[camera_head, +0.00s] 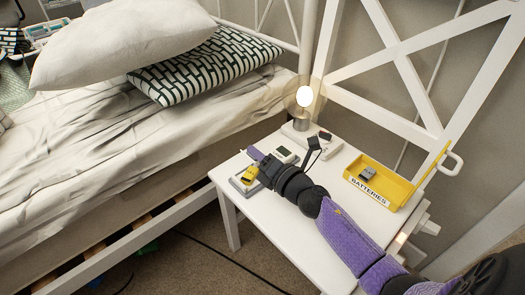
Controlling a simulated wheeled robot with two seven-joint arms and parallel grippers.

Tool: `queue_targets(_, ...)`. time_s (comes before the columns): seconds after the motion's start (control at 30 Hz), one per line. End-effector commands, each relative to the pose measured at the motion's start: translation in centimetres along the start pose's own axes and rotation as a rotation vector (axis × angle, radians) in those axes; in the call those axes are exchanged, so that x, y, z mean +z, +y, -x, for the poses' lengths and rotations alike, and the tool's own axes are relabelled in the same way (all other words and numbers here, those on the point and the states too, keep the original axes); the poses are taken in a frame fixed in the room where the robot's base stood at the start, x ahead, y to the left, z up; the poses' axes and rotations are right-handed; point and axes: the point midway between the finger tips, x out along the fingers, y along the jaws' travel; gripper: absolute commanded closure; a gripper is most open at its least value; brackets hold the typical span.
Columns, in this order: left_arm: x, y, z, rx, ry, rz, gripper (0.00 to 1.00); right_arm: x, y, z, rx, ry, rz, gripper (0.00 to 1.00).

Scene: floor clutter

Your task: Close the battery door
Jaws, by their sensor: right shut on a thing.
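My right gripper (254,170) is low over the near left part of the white nightstand, its arm coming in from the lower right. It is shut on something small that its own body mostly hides. A small yellow and black piece (249,175) shows right at the jaws. Just under it lies a grey device (240,186), flat on the nightstand top. I cannot make out a battery door or whether one stands open; the gripper covers that area. My left gripper does not show.
The white nightstand (284,240) also holds a small device with a screen (286,155), a dark plug-like item (314,144), a white item (331,149) and a lit lamp (304,97). A yellow BATTERIES tray (398,190) holds a grey item (367,173). The bed (130,150) stands left.

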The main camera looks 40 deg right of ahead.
Motion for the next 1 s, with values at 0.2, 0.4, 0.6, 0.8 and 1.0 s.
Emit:
queue_targets(0.2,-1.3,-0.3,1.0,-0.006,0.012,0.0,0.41,-1.4,0.1,0.0,-0.001,0.003,0.2,1.0)
queue_targets(0.4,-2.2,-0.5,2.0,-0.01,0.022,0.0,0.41,-2.5,0.1,0.0,-0.001,0.001,0.389,1.0)
queue_targets(0.6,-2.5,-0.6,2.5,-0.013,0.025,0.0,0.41,-3.5,0.0,0.0,-0.001,0.001,0.575,1.0)
queue_targets(0.8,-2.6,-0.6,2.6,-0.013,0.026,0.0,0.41,-4.4,-0.2,0.0,0.0,0.001,0.744,1.0)
queue_targets(1.0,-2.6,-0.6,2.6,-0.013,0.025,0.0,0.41,-5.1,-0.6,0.0,-0.001,0.0,0.879,1.0)
